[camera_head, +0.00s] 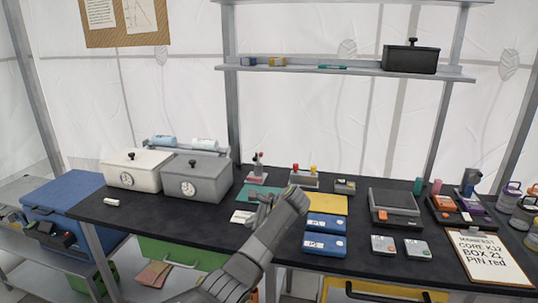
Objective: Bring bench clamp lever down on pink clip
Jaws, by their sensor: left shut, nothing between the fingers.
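My left gripper (257,213) is in the head view, shut and empty, low over the middle of the bench near a green mat (262,193). My left wrist and forearm hide part of the bench behind them. A small upright device with a dark red top and pinkish base (257,175) stands just behind the mat; it may be the bench clamp, but it is too small to tell. It is apart from my gripper. I cannot make out a pink clip or the lever's position. My right gripper is not in view.
A small white card (242,216) lies left of my gripper. Two blue boxes (325,234) and a yellow mat (327,204) lie to its right. Grey and white lidded boxes (197,180) stand at left, a scale (394,206) at right. The bench's left front is mostly clear.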

